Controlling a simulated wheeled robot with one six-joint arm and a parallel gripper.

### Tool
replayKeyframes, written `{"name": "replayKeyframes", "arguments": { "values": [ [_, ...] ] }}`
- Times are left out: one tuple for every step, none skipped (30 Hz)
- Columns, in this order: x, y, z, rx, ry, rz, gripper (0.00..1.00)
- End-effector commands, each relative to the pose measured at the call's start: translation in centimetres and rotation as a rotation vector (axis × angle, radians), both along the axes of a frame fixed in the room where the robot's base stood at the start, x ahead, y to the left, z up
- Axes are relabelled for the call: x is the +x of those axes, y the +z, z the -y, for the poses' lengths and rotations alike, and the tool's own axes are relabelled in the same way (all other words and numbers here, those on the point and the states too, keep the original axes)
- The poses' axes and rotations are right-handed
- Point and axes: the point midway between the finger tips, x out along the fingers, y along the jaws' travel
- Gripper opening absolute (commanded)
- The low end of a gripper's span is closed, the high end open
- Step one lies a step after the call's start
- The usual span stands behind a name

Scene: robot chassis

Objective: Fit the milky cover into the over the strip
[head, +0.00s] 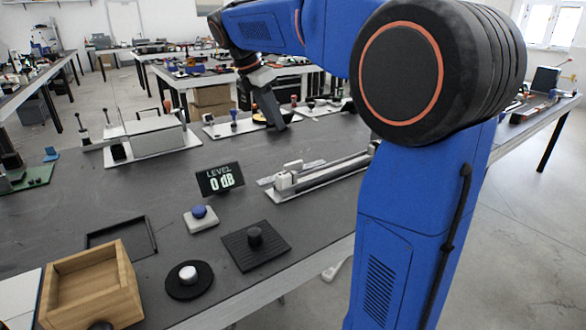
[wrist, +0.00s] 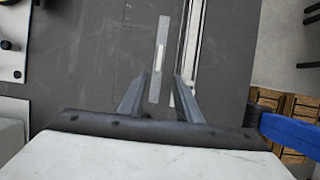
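A long pale, milky strip with a small white piece on it (wrist: 161,58), which looks like the cover, lies flat on the dark table in the wrist view. A long light channel with raised rails (wrist: 191,45), apparently the strip's housing, runs parallel just to its right. The channel (head: 332,176) is also on the table in the head view, with white blocks at its near end. My gripper (wrist: 160,76) is open and empty, its fingers on either side of the milky piece's near part in the picture. I cannot tell its height. My gripper (head: 272,108) points down in the head view.
A white-based fixture (head: 153,140) is at the left. Bare table lies between them.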

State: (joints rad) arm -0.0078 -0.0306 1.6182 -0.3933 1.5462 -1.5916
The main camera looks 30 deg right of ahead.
Motion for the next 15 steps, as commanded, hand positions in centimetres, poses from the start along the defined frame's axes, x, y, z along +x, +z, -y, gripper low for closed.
{"name": "replayKeyframes", "arguments": {
  "values": [
    [-0.1, -0.8, 0.4, 0.0, -0.002, -0.001, 0.31],
    [-0.1, -1.3, 0.6, 0.0, -0.003, -0.002, 0.31],
    [-0.1, -2.0, 0.9, 0.0, -0.003, -0.002, 0.31],
    [-0.1, -2.5, 1.1, 0.0, -0.003, -0.001, 0.31],
    [-0.1, -2.9, 1.2, 0.0, -0.003, -0.002, 0.31],
    [-0.1, -3.6, 1.5, 0.001, -0.003, -0.001, 0.31],
    [-0.1, -4.1, 1.7, 0.001, -0.003, -0.001, 0.31],
    [-0.1, -4.6, 1.9, 0.0, -0.003, -0.002, 0.31],
    [0.0, -5.3, 2.2, 0.001, -0.003, -0.001, 0.31],
    [-0.1, -5.7, 2.4, 0.001, -0.004, -0.002, 0.31],
    [0.0, -6.2, 2.6, 0.001, -0.004, -0.001, 0.31],
    [0.0, -6.9, 2.9, 0.001, -0.003, -0.001, 0.31],
    [0.0, -7.3, 3.0, 0.0, -0.003, -0.001, 0.31],
    [0.0, -7.8, 3.2, 0.0, -0.002, 0.0, 0.31],
    [0.0, -8.4, 3.5, 0.001, -0.003, -0.001, 0.31]
  ]
}}
